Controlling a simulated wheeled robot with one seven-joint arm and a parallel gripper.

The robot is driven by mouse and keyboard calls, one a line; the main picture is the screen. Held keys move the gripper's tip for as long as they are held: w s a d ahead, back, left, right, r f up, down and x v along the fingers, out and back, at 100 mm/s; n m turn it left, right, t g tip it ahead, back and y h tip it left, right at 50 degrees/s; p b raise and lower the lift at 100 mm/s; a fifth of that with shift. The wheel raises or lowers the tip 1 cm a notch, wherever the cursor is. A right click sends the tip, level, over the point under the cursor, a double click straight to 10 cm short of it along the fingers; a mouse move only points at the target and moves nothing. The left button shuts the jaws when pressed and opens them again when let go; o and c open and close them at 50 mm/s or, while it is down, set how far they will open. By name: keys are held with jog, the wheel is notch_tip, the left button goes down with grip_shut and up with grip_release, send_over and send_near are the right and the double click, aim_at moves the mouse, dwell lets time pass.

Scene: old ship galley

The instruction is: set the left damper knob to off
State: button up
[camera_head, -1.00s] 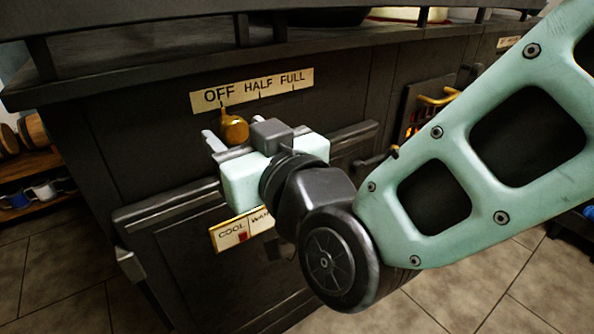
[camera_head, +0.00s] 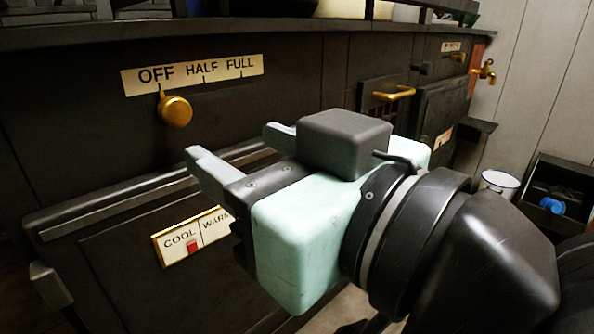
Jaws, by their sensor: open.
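The left damper knob (camera_head: 175,111) is a round brass knob on the dark stove front. It sits under a cream label plate (camera_head: 192,75) reading OFF, HALF, FULL. The knob's small pointer is up at the OFF mark. My gripper (camera_head: 238,155) is open and empty, below and to the right of the knob and apart from it. Its two grey fingers point toward the stove front, and nothing is between them.
An oven door (camera_head: 130,262) with a COOL/WARM gauge (camera_head: 190,238) lies below the knob. A brass handle (camera_head: 393,94) is on a firebox door at right. A brass tap (camera_head: 485,71) and a white enamel mug (camera_head: 499,183) are farther right.

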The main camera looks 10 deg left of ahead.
jog(key=shift+s+d, duration=0.35)
